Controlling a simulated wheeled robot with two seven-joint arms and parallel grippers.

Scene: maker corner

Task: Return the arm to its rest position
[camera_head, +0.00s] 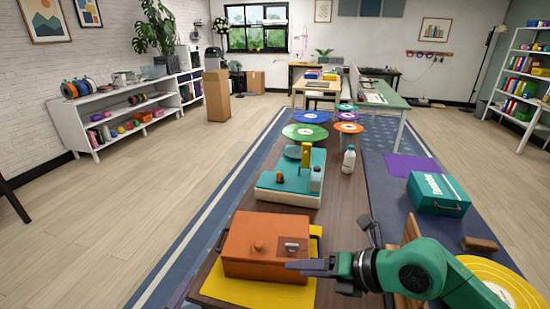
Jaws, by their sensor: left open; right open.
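My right gripper (312,267) comes in from the lower right on its green arm (410,268). Its grey finger points left and overlaps the front right of the orange box in the picture. I cannot tell whether it touches the box. The gripper is open, with nothing seen in it. The orange box (245,262) is closed and has a small knob and a grey plate on top. It sits on a yellow mat (220,288) on the brown table (345,195).
Beyond the orange box stands a teal and white machine (275,195), with a white bottle (348,160) to its right and several coloured discs behind. Wooden floor at the left is clear.

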